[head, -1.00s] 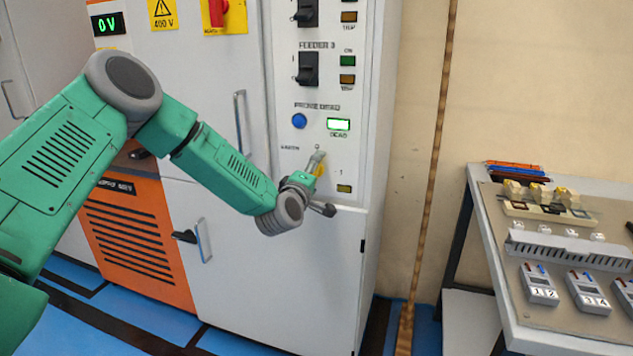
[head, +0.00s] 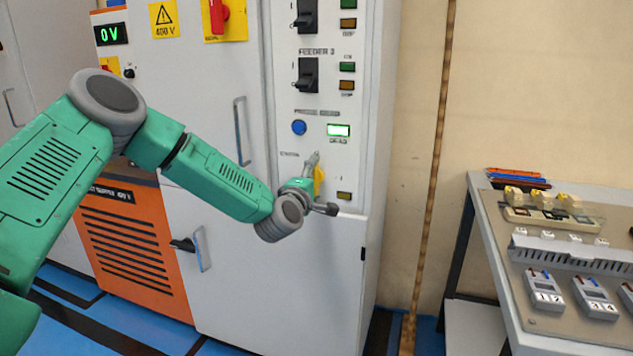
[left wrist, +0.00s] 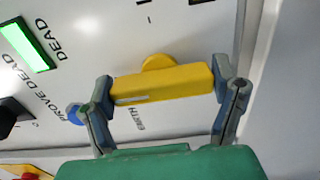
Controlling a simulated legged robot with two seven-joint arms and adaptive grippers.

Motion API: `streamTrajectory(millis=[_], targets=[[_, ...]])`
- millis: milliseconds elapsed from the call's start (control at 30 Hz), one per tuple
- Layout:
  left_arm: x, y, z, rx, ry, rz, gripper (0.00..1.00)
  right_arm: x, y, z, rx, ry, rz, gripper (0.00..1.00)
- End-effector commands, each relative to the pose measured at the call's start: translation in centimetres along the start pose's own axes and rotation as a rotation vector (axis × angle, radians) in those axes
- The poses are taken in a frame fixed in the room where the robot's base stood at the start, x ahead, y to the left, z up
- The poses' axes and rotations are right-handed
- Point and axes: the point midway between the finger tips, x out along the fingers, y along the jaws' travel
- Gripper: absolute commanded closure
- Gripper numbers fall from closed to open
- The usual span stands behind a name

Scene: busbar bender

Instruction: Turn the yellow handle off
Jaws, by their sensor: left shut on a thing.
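The yellow handle (left wrist: 165,83) is a bar on a round yellow hub on the white cabinet panel, beside the EARTH label. In the head view the handle (head: 319,180) shows only in part behind my left gripper (head: 316,182). In the left wrist view, the fingers of my left gripper (left wrist: 163,88) stand at the two ends of the bar, shut on it. In the head view the handle looks close to upright. My right gripper is not in view.
A blue button (head: 299,127) and a lit green DEAD indicator (head: 338,130) sit above the handle. Black feeder switches (head: 307,75) are higher up. A bench (head: 520,310) with meters stands at the right, apart from the cabinet.

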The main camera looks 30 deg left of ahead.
Motion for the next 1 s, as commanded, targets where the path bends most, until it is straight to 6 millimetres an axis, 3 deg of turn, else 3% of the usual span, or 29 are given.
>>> streamTrajectory(millis=[33, 67, 467, 800, 1000], targets=[[0.2, 0.2, -0.7, -0.003, 0.015, 0.007, 0.09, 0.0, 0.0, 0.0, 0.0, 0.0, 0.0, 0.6], [0.2, 0.2, -0.6, -0.002, 0.014, 0.007, 0.02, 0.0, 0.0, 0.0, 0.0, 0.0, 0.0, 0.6], [-0.9, 0.1, 0.0, 0.001, 0.004, 0.0, 0.02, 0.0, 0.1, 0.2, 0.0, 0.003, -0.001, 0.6], [-7.7, -0.1, -0.4, -0.004, 0.006, 0.0, 0.02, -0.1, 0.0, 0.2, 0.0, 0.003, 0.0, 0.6], [-10.7, -0.2, -0.6, -0.004, 0.009, 0.0, 0.02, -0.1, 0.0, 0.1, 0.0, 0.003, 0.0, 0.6]])
